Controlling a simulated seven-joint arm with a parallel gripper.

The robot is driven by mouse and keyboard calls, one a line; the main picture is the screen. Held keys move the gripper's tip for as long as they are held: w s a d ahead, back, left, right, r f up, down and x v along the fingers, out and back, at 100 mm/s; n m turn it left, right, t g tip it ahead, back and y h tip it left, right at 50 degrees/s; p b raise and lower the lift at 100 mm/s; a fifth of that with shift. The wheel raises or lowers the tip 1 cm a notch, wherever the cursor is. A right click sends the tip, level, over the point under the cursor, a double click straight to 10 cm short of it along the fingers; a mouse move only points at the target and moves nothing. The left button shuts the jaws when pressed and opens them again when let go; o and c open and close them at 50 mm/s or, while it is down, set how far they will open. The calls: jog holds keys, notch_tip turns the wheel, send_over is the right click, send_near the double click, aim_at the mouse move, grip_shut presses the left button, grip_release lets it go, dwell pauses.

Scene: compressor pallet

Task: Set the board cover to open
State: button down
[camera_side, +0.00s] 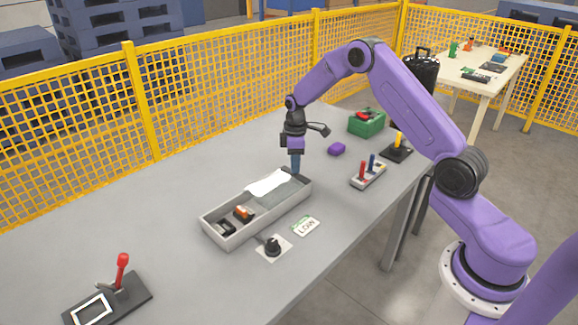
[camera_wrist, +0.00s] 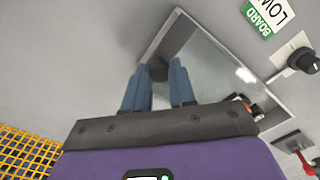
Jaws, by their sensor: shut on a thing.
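The board cover (camera_wrist: 205,62) looks like a smooth, glassy panel on the long grey tray (camera_side: 262,222), with a bright reflection on it in the side view. A small dark knob (camera_wrist: 158,71) sits at the cover's end in the wrist view. My gripper (camera_side: 295,172) points down at the tray's far right end. In the wrist view its blue fingers (camera_wrist: 157,88) stand on either side of the knob, shut on it. The fingers hide the knob in the side view. An orange-and-black rocker switch (camera_side: 242,212) shows in the tray's near left end.
A dark dial (camera_side: 272,246) on a white plate and a green-and-white label (camera_side: 305,226) lie before the tray. A red lever (camera_side: 122,268) stands near left. A purple block (camera_side: 336,149), joystick box (camera_side: 367,175) and green box (camera_side: 366,123) are at right.

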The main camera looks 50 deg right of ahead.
jog(key=shift+d, duration=0.4)
jog(key=c, duration=0.9)
grip_release()
jog(key=shift+a, duration=0.1)
jog(key=shift+r, duration=0.55)
notch_tip(320, 180, up, 16)
jog(key=shift+r, duration=0.15)
